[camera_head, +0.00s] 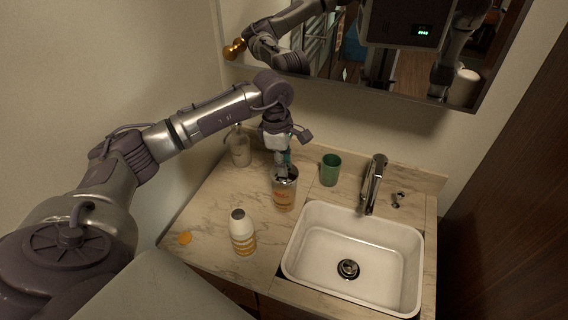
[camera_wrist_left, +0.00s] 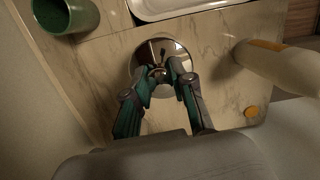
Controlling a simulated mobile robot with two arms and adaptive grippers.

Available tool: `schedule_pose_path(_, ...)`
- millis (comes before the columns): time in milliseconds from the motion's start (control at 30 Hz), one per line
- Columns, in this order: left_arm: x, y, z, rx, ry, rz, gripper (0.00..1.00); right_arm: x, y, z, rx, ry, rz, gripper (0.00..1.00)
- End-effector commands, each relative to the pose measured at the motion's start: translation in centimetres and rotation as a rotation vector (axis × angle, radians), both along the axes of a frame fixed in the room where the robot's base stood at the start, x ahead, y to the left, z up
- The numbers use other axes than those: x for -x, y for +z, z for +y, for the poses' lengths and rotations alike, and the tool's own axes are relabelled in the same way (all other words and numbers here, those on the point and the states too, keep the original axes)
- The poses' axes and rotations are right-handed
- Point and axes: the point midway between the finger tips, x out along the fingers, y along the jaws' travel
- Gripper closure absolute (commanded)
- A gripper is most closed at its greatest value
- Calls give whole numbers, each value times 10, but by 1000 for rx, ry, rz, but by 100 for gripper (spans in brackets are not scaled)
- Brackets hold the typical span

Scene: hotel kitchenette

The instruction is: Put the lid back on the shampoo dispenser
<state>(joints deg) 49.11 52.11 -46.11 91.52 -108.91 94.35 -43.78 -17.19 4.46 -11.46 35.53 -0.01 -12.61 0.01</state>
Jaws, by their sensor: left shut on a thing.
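An upright silver-beige canister (camera_head: 285,194) with an orange label, seemingly the shampoo dispenser, stands on the marble counter behind and left of the sink. My left gripper (camera_head: 283,163) points down at its top. In the left wrist view, my left gripper (camera_wrist_left: 161,78) is shut on the small central knob of a round, mirror-like lid (camera_wrist_left: 145,58). The lid hides the canister in that view. In the head view, the fingers partly cover the canister's top, and I cannot tell whether the lid touches the rim or hangs slightly above. My right gripper is not in view.
A white bottle (camera_head: 242,236) with a grey cap stands in front-left, near an orange disc (camera_head: 185,238). A pump bottle (camera_head: 240,151) stands behind left, a green cup (camera_head: 330,170) behind right. The white sink (camera_head: 302,273) and faucet (camera_head: 373,184) are right. A mirror hangs behind.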

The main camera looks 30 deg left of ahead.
Motion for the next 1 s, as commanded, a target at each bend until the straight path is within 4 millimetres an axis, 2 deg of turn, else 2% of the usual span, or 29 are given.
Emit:
schedule_pose_path(467,0,0,0,0,0,0,100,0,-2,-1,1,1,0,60)
schedule_pose_path(500,0,0,0,0,0,0,73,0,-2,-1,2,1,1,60)
schedule_pose_path(633,0,0,0,0,0,0,51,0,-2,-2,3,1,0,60)
schedule_pose_path(667,0,0,0,0,0,0,47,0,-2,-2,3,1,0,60)
schedule_pose_path(867,0,0,0,0,0,0,47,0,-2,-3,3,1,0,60)
schedule_pose_path(1000,0,-1,0,0,0,0,27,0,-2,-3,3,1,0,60)
